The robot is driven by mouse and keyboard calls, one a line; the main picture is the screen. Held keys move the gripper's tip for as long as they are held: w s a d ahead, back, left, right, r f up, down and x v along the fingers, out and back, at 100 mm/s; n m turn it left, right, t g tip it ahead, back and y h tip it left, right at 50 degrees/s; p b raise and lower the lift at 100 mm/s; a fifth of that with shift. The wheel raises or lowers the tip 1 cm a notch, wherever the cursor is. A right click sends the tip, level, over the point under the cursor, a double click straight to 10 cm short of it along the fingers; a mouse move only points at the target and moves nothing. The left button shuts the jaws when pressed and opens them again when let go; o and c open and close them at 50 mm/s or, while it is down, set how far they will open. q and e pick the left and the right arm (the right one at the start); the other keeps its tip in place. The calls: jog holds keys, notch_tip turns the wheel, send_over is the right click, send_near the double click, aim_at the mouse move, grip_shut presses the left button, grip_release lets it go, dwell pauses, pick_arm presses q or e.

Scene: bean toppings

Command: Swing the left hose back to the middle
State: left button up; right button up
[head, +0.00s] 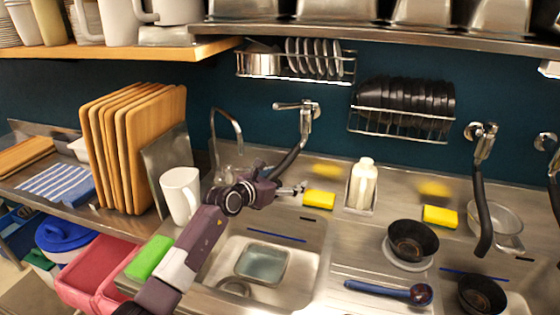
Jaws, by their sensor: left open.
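The left hose (294,155) is black and hangs from a metal wall tap (305,112) above the left sink. It slants down and to the left, and its lower end is close to my left gripper. My left gripper (299,188) is open, with its fingers pointing right beside the hose's lower end. I cannot tell whether they touch. The left sink (310,266) lies below, partly hidden by my left arm, with a greyish square container (262,262) in it. My right gripper is not in view.
A white mug (181,194) stands left of my left gripper. A yellow sponge (319,199) and a soap bottle (363,184) stand to its right. A second black hose (482,205) hangs further right, near black bowls (413,240). A green sponge (148,258) lies beside my arm.

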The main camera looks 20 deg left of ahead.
pick_arm(q)
jog(key=d+p, duration=0.1)
jog(key=s+d+p, duration=0.1)
jog(key=d, duration=0.1)
jog(key=shift+d, duration=0.15)
dwell(0.5)
jog(key=s+r+p, duration=0.2)
jog(key=s+p, duration=0.6)
jog(key=p, duration=0.1)
jog(key=shift+a+r, duration=0.35)
dwell(0.5)
